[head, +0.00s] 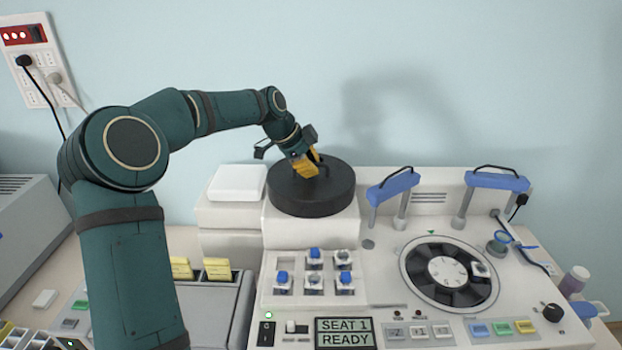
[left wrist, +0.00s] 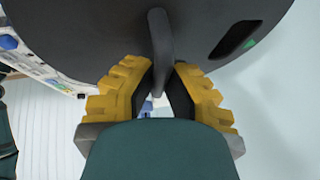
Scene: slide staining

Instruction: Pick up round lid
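The round lid (head: 311,198) is a thick dark disc with a bar handle on top. It sits on the white block at the back of the bench, left of centre in the head view. It fills the upper part of the left wrist view (left wrist: 95,38). My left gripper (head: 308,168) has yellow fingers and reaches down to the lid's handle. In the left wrist view the fingers (left wrist: 164,75) are close on either side of the handle (left wrist: 161,45), with little or no gap. My right gripper is out of view.
A white box (head: 237,183) stands just left of the lid. Blue-handled brackets (head: 393,187) rise to its right, near a round dial-like plate (head: 447,272). Several blue- and white-topped pieces (head: 314,256) stand in front. The pale wall is close behind.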

